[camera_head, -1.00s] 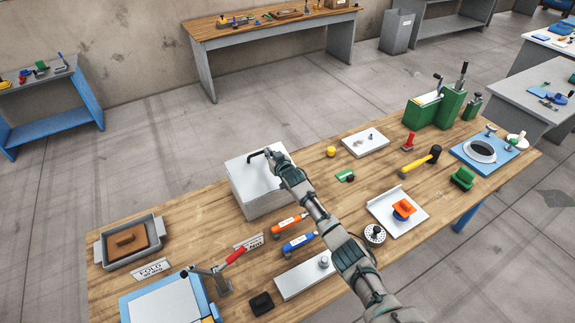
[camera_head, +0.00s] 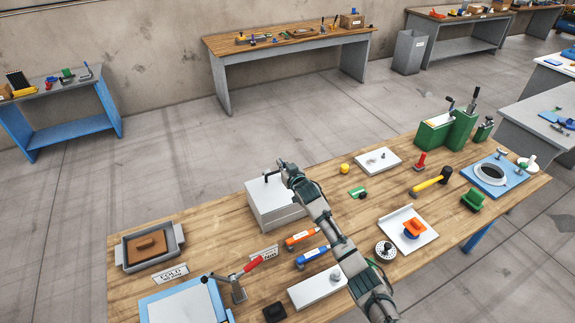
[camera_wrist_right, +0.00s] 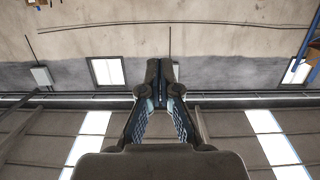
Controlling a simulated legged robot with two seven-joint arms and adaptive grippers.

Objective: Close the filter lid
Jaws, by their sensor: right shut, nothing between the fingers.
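The filter is a light grey box (camera_head: 277,215) on the wooden bench in the head view. Its flat lid (camera_head: 262,189) lies over the top, and a line runs along the side below it. I cannot tell whether the lid is fully seated. A dark bar handle (camera_head: 271,175) shows at the lid's far side. My right gripper (camera_head: 284,166) is at the far right of the lid, beside the handle; contact is unclear. In the right wrist view my right gripper (camera_wrist_right: 162,65) is shut with nothing between its fingers. My forearm hides part of the box's right side. My left gripper is out of view.
Orange (camera_head: 302,238) and blue (camera_head: 312,256) handled tools lie close to the box's near side. A yellow knob (camera_head: 345,168) and a white plate (camera_head: 377,161) are to the right. A red-handled clamp (camera_head: 236,285) stands nearer left. Bare wood lies left of the box.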

